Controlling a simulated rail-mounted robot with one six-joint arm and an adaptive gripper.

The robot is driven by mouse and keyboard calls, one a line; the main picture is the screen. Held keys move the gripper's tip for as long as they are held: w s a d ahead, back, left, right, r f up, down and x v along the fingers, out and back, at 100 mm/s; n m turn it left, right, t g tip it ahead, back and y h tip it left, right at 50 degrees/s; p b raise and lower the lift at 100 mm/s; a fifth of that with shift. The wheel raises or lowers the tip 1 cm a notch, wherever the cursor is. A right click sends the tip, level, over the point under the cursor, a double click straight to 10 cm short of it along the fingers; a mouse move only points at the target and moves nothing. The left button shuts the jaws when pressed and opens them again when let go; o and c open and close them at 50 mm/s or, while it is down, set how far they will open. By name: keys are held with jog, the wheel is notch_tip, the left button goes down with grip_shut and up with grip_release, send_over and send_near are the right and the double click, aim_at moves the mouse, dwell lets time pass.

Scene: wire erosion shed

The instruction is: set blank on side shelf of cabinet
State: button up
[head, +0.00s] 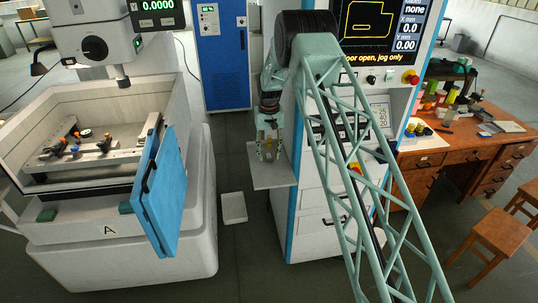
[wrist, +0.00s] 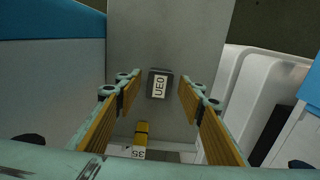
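The cabinet (head: 312,222) stands in the middle of the head view, with its pale side shelf (head: 272,180) on its left side. My gripper (head: 268,148) points down over this shelf. In the wrist view my gripper (wrist: 159,96) is open, with a gap on both sides of a small dark grey block (wrist: 159,76) with a white label. This block, apparently the blank, rests on the grey shelf surface (wrist: 160,35) between and just beyond the fingertips. Its label is seen turned sideways. In the head view the fingers hide it.
A yellow piece (wrist: 142,128) with a numbered label is near the bottom of the wrist view. The erosion machine (head: 110,245) with its blue door (head: 160,195) stands left of the shelf. A cluttered wooden desk (head: 465,140) is right.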

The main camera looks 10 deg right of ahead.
aim_at(269, 156)
notch_tip(269, 156, up, 12)
jog(key=b, duration=0.1)
jog(key=shift+b, duration=0.35)
dwell(1.0)
